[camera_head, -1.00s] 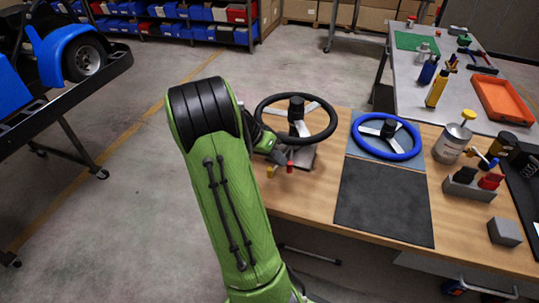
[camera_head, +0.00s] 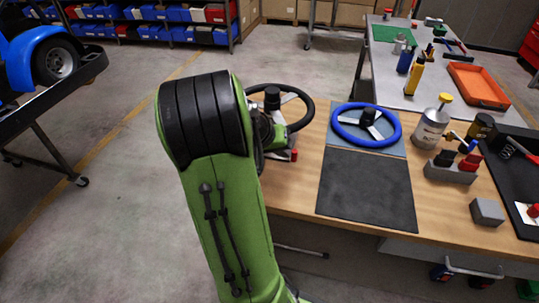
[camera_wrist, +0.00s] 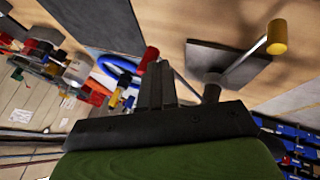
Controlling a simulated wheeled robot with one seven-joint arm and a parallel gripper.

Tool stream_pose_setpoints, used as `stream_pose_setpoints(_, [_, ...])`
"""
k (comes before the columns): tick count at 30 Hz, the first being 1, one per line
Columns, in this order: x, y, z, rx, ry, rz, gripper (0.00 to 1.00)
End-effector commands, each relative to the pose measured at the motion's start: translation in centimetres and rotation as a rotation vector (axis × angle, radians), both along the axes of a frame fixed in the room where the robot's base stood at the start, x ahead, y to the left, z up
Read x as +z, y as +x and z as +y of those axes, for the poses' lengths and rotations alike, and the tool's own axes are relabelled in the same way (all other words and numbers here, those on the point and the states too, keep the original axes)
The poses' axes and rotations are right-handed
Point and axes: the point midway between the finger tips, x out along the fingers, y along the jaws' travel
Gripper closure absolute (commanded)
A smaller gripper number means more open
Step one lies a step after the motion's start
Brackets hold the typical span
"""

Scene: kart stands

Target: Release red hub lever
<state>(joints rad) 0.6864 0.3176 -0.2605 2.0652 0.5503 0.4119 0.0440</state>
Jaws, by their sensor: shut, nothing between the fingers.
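The red lever (camera_head: 295,155) shows as a small red knob at the near side of the hub stand under the black steering wheel (camera_head: 308,115). In the wrist view the red lever's knob (camera_wrist: 149,57) is right beside my fingertips; I cannot tell if they touch. My gripper (camera_wrist: 160,68) is shut and empty; in the head view my arm hides it. The yellow lever (camera_wrist: 277,36) sticks out from the stand's grey base (camera_wrist: 235,68) in the wrist view; my arm hides it in the head view.
A blue steering wheel (camera_head: 391,138) lies right of the stand, behind a dark mat (camera_head: 365,190) on the wooden bench. A can (camera_head: 431,128), a grey holder (camera_head: 450,173) and a grey block (camera_head: 487,211) stand further right. Open floor lies left of the bench.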

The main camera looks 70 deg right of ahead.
Motion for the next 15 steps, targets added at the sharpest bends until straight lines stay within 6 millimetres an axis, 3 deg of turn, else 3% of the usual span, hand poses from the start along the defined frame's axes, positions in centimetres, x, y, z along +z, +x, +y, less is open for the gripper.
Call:
stream_pose_setpoints(6, [-0.2,-3.3,-2.4,0.192,-0.003,-0.003,1.0])
stream_pose_setpoints(15, [-0.1,-6.0,-5.6,0.424,-0.003,0.001,1.0])
